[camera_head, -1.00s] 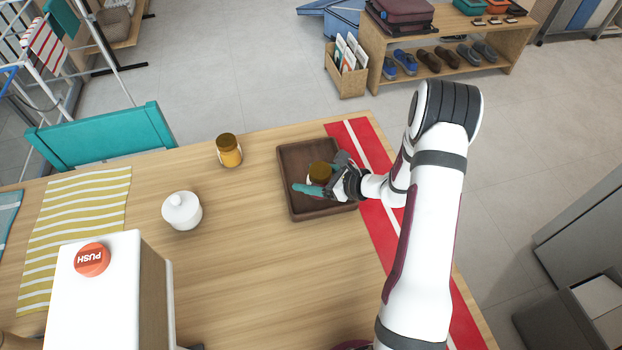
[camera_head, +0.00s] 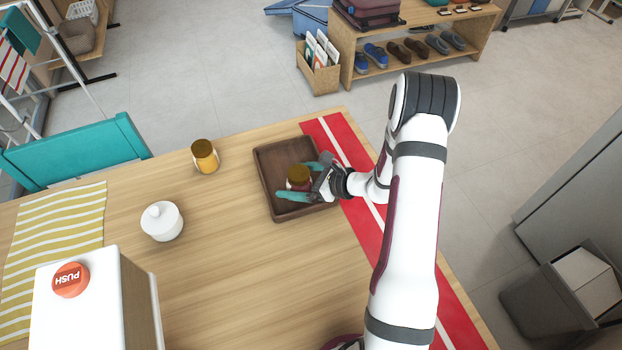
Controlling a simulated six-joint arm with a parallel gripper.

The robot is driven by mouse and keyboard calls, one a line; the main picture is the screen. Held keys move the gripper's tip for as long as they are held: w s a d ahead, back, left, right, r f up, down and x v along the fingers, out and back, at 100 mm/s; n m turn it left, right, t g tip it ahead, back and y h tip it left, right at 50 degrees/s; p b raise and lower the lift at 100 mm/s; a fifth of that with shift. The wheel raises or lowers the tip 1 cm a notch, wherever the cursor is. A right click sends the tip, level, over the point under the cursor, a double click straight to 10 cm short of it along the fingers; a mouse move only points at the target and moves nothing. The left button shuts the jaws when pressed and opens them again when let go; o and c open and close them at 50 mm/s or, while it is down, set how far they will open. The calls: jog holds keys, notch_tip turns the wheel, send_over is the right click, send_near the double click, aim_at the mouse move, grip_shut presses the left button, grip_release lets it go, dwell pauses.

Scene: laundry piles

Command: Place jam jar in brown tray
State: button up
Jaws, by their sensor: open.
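A jam jar with a brown lid and dark red contents (camera_head: 299,177) stands upright inside the brown tray (camera_head: 284,212). My gripper (camera_head: 299,180) reaches in from the right, low over the tray. Its teal fingers are spread, one on the far side of the jar and one on the near side. The gripper is open, and I cannot tell whether a finger touches the jar.
A white box with a red PUSH button (camera_head: 71,280) is at the front left. A striped yellow cloth (camera_head: 62,235) lies at the left, and a red runner (camera_head: 357,229) lies right of the tray. The table's middle is clear.

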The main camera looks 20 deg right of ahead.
jog(key=v, duration=0.9)
jog(key=shift+s+d, duration=0.1)
jog(key=shift+s+r, duration=0.25)
jog(key=shift+r, duration=0.05)
jog(key=s+a+r+n+g+y, duration=0.1)
jog(key=s+a+r+n+g, duration=0.55)
jog(key=a+r+n, duration=0.5)
jog(key=s+a+r+n+g+h, duration=0.1)
jog(key=s+n+h, duration=0.2)
jog(key=s, duration=0.6)
jog(key=s+a+r+n+g+h, duration=0.1)
jog(key=s+n+h, duration=0.3)
jog(key=s+n, duration=0.3)
jog(key=shift+s+r+g, duration=0.35)
jog(key=shift+s+r, duration=0.05)
jog(key=shift+s, duration=0.6)
